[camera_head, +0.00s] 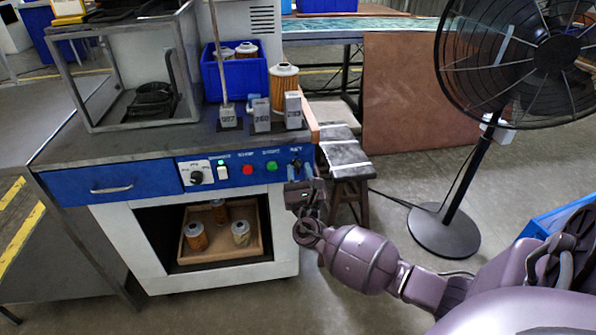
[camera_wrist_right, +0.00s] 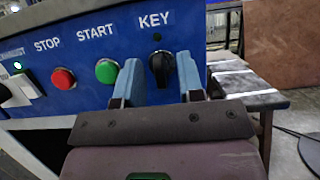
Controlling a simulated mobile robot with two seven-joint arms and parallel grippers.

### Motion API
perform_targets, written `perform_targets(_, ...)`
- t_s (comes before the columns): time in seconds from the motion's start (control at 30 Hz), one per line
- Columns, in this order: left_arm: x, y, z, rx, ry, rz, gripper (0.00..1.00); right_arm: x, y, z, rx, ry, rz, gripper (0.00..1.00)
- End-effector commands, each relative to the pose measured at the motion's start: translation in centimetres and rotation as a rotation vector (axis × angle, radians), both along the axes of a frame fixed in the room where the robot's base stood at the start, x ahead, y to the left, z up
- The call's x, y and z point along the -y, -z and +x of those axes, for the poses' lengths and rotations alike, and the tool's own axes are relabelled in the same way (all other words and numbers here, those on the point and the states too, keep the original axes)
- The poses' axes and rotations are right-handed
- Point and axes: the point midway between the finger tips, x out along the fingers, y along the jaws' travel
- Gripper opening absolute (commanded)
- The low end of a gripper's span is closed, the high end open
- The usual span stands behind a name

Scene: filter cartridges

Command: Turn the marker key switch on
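The key switch (camera_wrist_right: 162,68) is a black knob under the label KEY on the blue panel, at the panel's right end. In the head view the key switch (camera_head: 296,163) is small, just above my right gripper. My right gripper (camera_wrist_right: 158,75) is open, with its two blue-grey fingers pointing at the panel. The knob shows between the fingertips, nearer the right finger; I cannot tell whether they touch. In the head view my right gripper (camera_head: 300,175) is in front of the panel's right end. My left gripper is not in view.
Left of the key are the green START button (camera_wrist_right: 107,71), the red STOP button (camera_wrist_right: 63,78) and a white switch (camera_head: 223,172). An open shelf below holds a tray (camera_head: 255,250) with cartridges. A stool (camera_head: 345,155) and fan (camera_head: 445,225) stand right.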

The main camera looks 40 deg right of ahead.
Motion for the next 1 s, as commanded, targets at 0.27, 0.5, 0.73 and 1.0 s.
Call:
perform_targets(0.27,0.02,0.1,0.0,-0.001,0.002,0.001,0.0,0.27,-0.23,0.42,0.0,0.001,0.0,0.35)
perform_targets(0.5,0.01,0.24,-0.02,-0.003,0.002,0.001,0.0,0.26,-0.22,0.39,0.0,0.001,0.0,0.15)
perform_targets(0.73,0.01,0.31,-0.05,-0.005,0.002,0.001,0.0,0.26,-0.19,0.38,0.001,0.0,0.002,0.0)
perform_targets(1.0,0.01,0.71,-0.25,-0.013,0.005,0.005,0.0,0.25,0.01,0.38,0.031,0.0,0.057,0.0)
